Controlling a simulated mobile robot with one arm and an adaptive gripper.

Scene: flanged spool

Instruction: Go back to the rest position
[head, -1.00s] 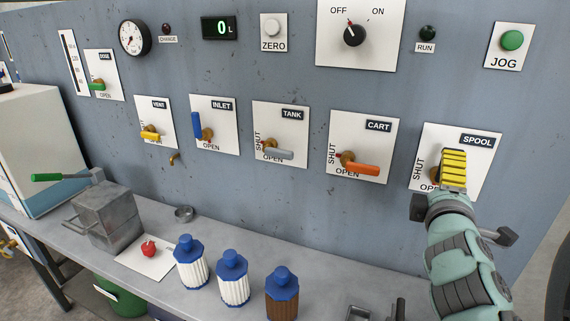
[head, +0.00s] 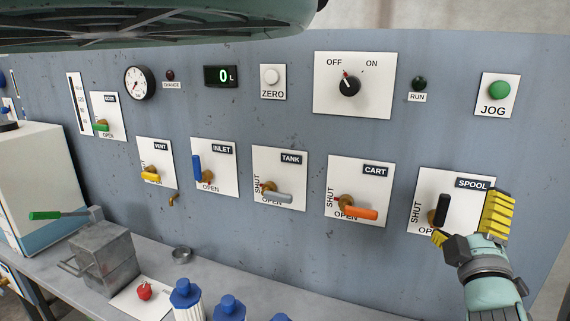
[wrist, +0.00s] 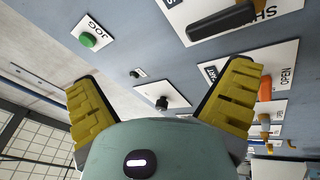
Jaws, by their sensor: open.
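My gripper (head: 469,226) is at the right of the panel in the head view, beside the SPOOL valve. Its yellow-padded fingers are spread apart with nothing between them. The SPOOL valve's black lever (head: 443,210) points upward on its white plate, left of my gripper and clear of the upper finger. The lower finger lies close to the valve's base; I cannot tell whether it touches. In the wrist view my gripper's fingers (wrist: 160,103) frame empty space, and the black lever (wrist: 222,22) shows beyond them at the top.
The JOG button (head: 499,90) is above. Blue-capped bottles (head: 186,292) and a grey metal box (head: 106,257) stand on the bench below.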

